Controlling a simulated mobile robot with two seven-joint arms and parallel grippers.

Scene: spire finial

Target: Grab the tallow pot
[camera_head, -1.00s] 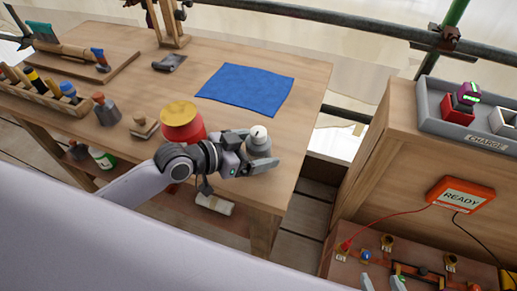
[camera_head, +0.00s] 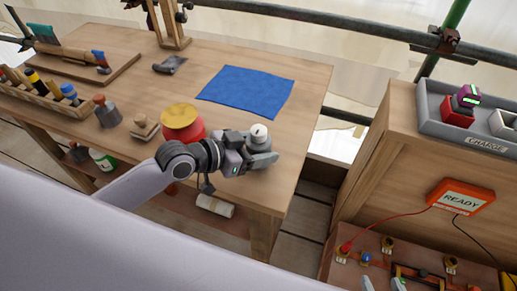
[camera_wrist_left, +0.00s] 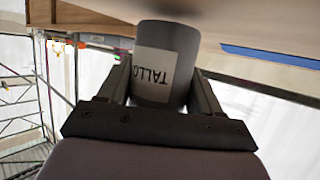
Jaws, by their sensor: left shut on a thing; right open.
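The tallow pot (camera_head: 259,134) is a small grey pot with a pale top, near the right front part of the wooden workbench (camera_head: 305,105). My left gripper (camera_head: 262,158) is shut on it, one finger on each side. In the left wrist view the grey pot (camera_wrist_left: 167,55) sits between both fingers, its pale label reading "TALLO" upside down. I cannot tell whether its base touches the bench. My right gripper (camera_head: 383,285) shows only as two pale fingertips at the bottom edge, apart and with nothing visible between them.
A red pot with a gold lid (camera_head: 182,122) stands close behind my left wrist. A blue cloth (camera_head: 246,90) lies flat beyond the pot. A cabinet with a charging tray (camera_head: 465,135) stands at right.

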